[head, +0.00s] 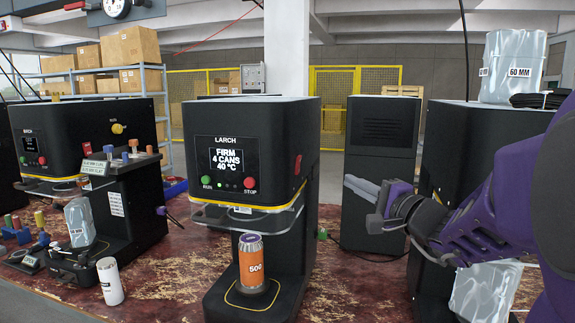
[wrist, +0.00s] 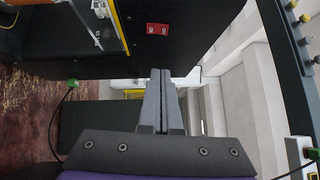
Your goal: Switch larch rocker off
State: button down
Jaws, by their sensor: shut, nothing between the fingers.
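The larch machine (head: 250,140) is a black seamer labelled LARCH, with a lit screen reading FIRM, 4 CANS, 40 °C. A red rocker (head: 298,165) sits on its right side wall. The red rocker also shows in the wrist view (wrist: 158,29), above my fingertips, with small pale marks; I cannot tell which side is pressed. My gripper (head: 347,184) is shut and empty, to the right of the rocker and apart from it, pointing at the machine's side. In the wrist view my gripper (wrist: 160,72) shows both grey fingers together.
An orange can (head: 252,262) stands on the larch machine's lower plate. The green RUN (head: 208,182) and red STOP (head: 250,183) buttons are on its front. The birch machine (head: 60,135) is at left. A black vented cabinet (head: 381,150) stands behind my gripper.

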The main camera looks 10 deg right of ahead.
aim_at(299, 165)
jog(key=shift+d, duration=0.15)
jog(key=s+a+p+x, duration=0.1)
jog(key=a+x, duration=0.1)
jog(key=x, duration=1.1)
jog(key=shift+a+r, duration=0.15)
jog(key=shift+r, duration=0.05)
